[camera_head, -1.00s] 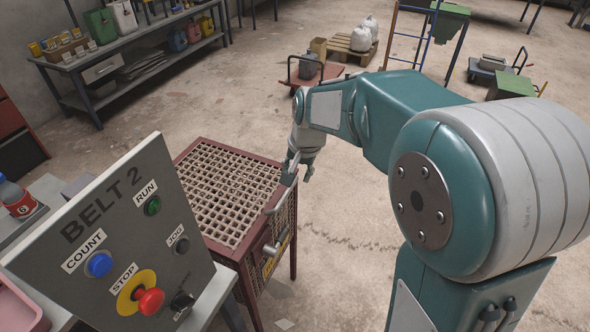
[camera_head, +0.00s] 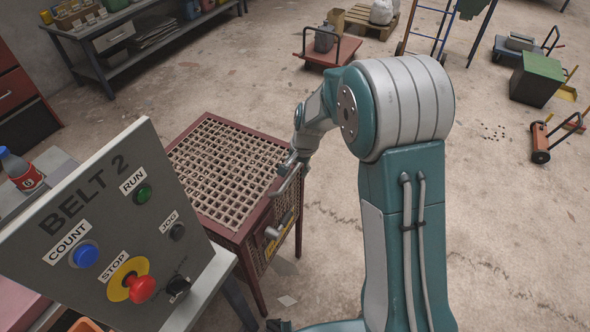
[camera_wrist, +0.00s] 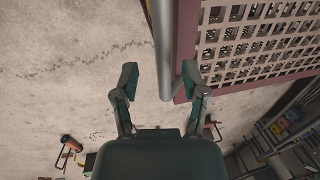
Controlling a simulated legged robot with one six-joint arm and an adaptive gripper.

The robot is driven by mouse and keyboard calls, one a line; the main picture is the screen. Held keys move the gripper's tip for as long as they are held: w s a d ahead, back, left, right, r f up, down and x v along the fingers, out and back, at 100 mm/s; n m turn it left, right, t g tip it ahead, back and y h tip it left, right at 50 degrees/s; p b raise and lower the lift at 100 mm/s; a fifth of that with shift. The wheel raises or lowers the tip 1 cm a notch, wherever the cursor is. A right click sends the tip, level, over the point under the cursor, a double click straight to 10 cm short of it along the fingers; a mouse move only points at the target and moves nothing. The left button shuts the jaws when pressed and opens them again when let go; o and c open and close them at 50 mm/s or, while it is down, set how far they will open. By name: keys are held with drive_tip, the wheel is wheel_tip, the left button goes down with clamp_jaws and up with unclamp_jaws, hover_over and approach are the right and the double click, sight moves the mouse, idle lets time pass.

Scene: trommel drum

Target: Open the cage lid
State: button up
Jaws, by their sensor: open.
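The cage (camera_head: 181,218) is a dark red frame with mesh sides. Its lid (camera_head: 222,165) is a pale grid in a red frame and lies flat and closed on top. A grey bar handle (camera_head: 291,178) runs along the lid's right edge. In the wrist view the bar (camera_wrist: 162,45) comes down between the two fingers and ends near them, beside the red lid frame (camera_wrist: 186,50). My gripper (camera_wrist: 160,82) is open, with a finger on each side of the bar's end. I cannot tell whether either finger touches it. The lid grid also fills the wrist view's upper right (camera_wrist: 255,40).
A grey control panel (camera_head: 110,225) marked BELT 2 stands at the front left, close to the cage. A grey latch-like fitting (camera_head: 272,232) is on the cage's right side. A shelf bench (camera_head: 130,25) and a red cart (camera_head: 328,52) stand behind.

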drive_tip(key=shift+w+a+f, duration=0.1)
drive_tip(key=shift+a+f, duration=0.05)
drive_tip(key=shift+f, duration=0.5)
drive_tip(key=shift+a, duration=0.4)
drive_tip(key=shift+d, duration=0.1)
clamp_jaws()
drive_tip(key=shift+d, duration=0.1)
